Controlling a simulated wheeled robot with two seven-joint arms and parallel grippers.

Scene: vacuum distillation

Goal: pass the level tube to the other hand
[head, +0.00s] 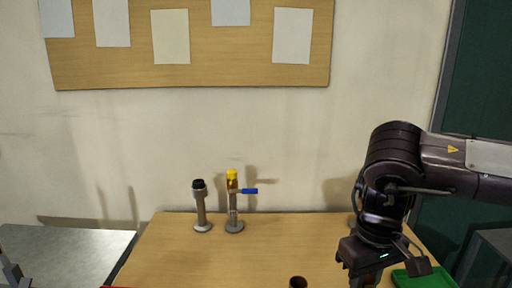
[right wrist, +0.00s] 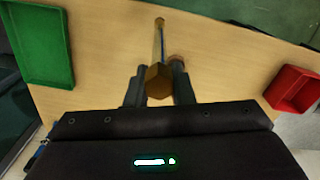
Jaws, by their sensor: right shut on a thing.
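My right gripper (right wrist: 157,84) is shut on the level tube (right wrist: 158,48), a slim tube with a brass-coloured hexagonal end between the dark fingers. The tube stretches away from the gripper over the table in the right wrist view. In the head view my right gripper (head: 364,281) is at the bottom edge, with a bit of yellow showing below it; most of the tube is hidden or out of frame. A dark jointed part at the far left edge (head: 12,270) may be my left gripper; its fingers cannot be made out.
On the wooden table (head: 220,262) stand a black-topped metal post (head: 201,207) and a yellow-capped one with a blue handle (head: 234,208). A green tray (right wrist: 38,42) and a red tray (right wrist: 293,90) flank the tube.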

